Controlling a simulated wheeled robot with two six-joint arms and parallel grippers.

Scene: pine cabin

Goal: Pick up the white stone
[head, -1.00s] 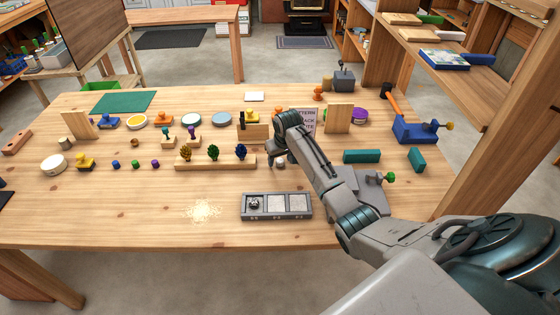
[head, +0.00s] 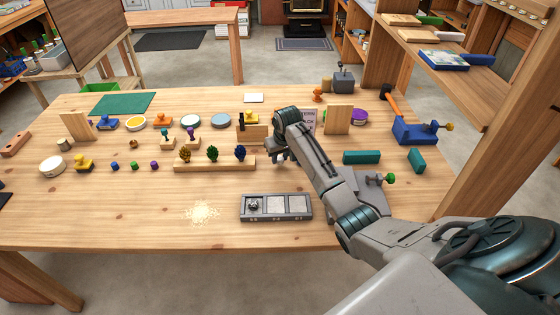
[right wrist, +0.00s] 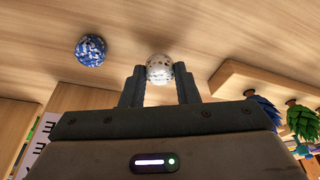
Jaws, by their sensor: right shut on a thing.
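The white stone (right wrist: 159,68), round and pale with dark and tan specks, sits between the two fingertips of my right gripper (right wrist: 158,76) in the right wrist view. The fingers are shut on its sides. In the head view my right gripper (head: 278,160) is over the middle of the table, right of the wooden block with the pine-cone-like pieces. My left gripper is not in view.
A blue-and-white speckled stone (right wrist: 90,50) lies close by on the wood. A grey three-part tray (head: 276,218) with a dark piece in its left part is in front. The wooden block (head: 215,164) is to the left, teal blocks (head: 361,157) to the right. The front left table is mostly clear.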

